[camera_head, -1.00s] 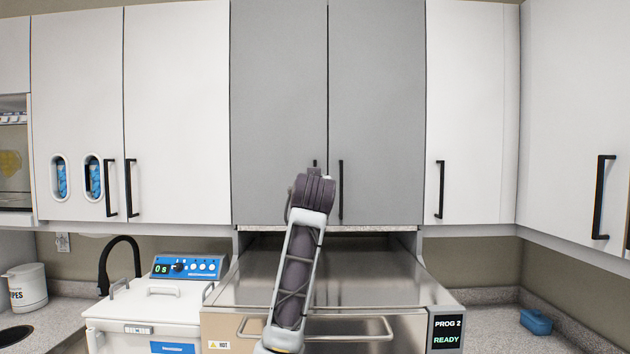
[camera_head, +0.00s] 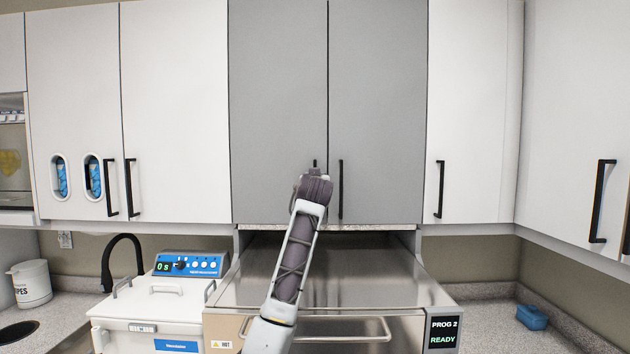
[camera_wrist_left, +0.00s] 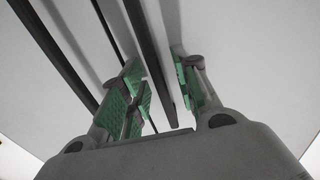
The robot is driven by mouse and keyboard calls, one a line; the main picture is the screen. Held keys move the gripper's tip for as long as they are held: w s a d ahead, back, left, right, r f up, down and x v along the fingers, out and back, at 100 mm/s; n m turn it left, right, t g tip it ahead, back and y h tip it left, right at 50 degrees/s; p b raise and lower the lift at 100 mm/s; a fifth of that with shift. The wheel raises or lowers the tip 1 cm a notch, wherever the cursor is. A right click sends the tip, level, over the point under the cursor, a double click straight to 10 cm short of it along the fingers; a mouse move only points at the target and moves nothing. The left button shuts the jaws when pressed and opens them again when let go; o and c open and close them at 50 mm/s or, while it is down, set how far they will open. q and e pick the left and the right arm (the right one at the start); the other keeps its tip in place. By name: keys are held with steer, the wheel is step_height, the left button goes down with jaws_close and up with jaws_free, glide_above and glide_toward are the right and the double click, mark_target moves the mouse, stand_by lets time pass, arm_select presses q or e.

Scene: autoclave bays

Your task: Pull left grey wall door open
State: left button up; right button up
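The left grey wall door (camera_head: 278,100) is closed, flush with the right grey door (camera_head: 377,100). Only the top of its black bar handle (camera_head: 314,163) shows in the head view; my arm covers the rest. In the left wrist view, this handle (camera_wrist_left: 149,48) runs between the green-padded fingers of my left gripper (camera_wrist_left: 163,88). The fingers are apart, one on each side of the bar, with a visible gap on the right side. Contact on the left side is unclear. In the head view my wrist hides the fingers. My right gripper is not in view.
The right grey door's handle (camera_head: 340,190) is close beside my wrist. A steel autoclave (camera_head: 390,285) with a front bar stands below my forearm. White cabinets flank the grey doors. A white unit with a blue panel (camera_head: 190,264) stands at left.

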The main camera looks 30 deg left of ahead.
arm_select(q)
steer(key=shift+w+a, duration=0.1)
steer(key=shift+w, duration=0.05)
jaws_close()
stand_by(0.4)
